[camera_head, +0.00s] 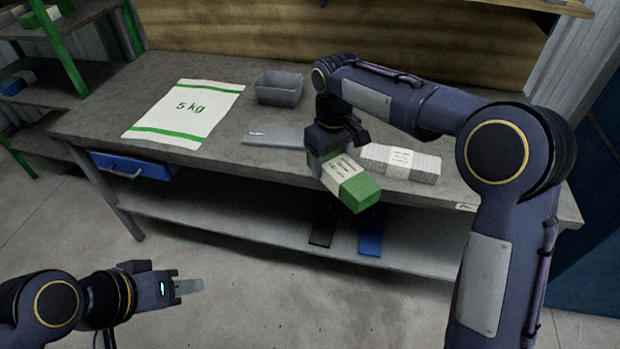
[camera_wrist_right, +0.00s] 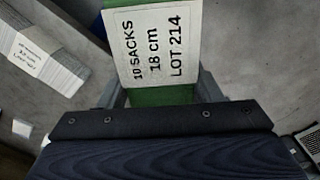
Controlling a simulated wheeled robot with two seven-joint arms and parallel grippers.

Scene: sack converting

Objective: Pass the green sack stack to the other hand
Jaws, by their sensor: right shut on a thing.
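The green sack stack (camera_head: 355,190) has a white paper band and hangs tilted over the table's front edge. My right gripper (camera_head: 333,152) is shut on it from above. In the right wrist view the green stack (camera_wrist_right: 165,96) lies between the fingers, its band reading "10 SACKS 18 cm LOT 214". My left gripper (camera_head: 190,287) is low at the left, in front of the table and well apart from the stack. Its fingers point right; they show edge-on, so I cannot tell whether they are open or shut.
A white sack stack (camera_head: 402,164) lies on the table (camera_head: 225,156) right of the green one. A flat "5 kg" sack (camera_head: 188,110), a grey bin (camera_head: 279,88) and a grey flat block (camera_head: 272,136) also lie there. A blue drawer (camera_head: 130,166) and a lower shelf are below.

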